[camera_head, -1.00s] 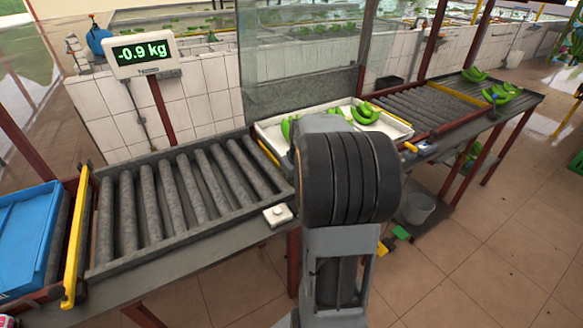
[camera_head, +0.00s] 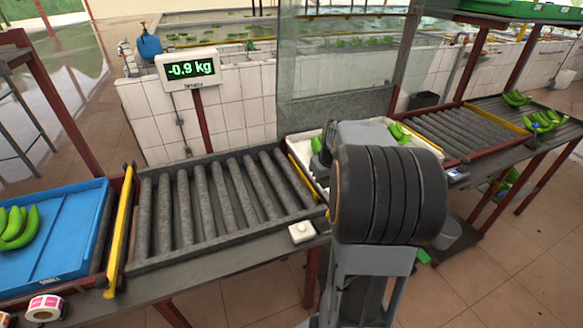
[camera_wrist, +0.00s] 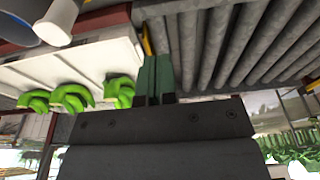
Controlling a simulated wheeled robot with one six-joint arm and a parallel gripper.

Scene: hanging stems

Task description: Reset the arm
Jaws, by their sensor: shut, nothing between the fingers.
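My arm (camera_head: 385,195) rises in the middle right of the head view, in front of the white tray. My gripper (camera_wrist: 155,75) shows in the wrist view, its two green fingers shut together with nothing between them. Its fingertips are mostly hidden behind my arm in the head view. The white tray (camera_head: 428,148) holds green banana bunches (camera_head: 398,132), partly hidden by my arm. In the wrist view, several bunches (camera_wrist: 72,98) are to the left of the fingers, and they look apart from them.
A grey roller conveyor (camera_head: 215,200) lies left of the tray, with a white button box (camera_head: 302,232) at its front edge. A blue tray (camera_head: 70,245) with bananas (camera_head: 18,228) is at far left, beside label rolls (camera_head: 45,308). A scale display (camera_head: 188,69) reads -0.9 kg.

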